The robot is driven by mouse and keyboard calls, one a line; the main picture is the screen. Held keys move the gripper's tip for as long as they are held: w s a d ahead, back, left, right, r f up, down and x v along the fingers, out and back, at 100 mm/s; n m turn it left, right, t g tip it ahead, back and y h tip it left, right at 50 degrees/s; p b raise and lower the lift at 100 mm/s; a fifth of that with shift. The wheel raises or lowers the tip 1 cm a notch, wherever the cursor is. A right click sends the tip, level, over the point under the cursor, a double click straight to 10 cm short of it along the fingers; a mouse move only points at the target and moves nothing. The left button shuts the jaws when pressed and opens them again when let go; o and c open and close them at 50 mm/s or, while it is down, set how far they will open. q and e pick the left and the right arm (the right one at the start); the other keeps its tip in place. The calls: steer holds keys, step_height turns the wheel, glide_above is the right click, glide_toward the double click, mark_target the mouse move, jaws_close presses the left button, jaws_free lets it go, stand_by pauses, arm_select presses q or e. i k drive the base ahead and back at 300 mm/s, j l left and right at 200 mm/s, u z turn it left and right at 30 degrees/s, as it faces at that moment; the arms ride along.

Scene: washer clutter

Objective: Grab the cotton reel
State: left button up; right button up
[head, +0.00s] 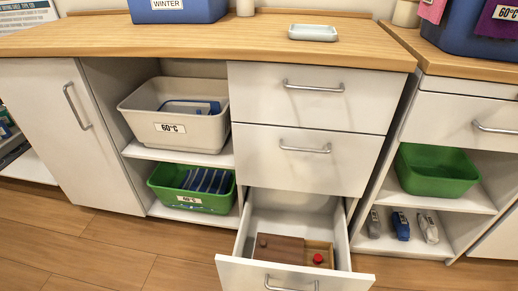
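The bottom drawer (234,272) of the white cabinet is pulled open. Inside it lies a wooden box with a darker brown lid (283,248) that covers its left part and bears a small round knob. The right part of the box is uncovered, and a small red round thing (317,259) sits in it. It may be the cotton reel, but it is too small to tell for sure. What lies under the lid is hidden. Neither of my grippers is in view.
Two closed drawers (350,95) are above the open one. A grey bin (135,117) and a green bin (160,195) stand on shelves to the left. Another green bin (437,187) stands to the right, above several small bottle-like items (401,226). The wooden floor (110,245) at left is clear.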

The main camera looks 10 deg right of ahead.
mark_target(317, 259)
steer(key=z, duration=0.9)
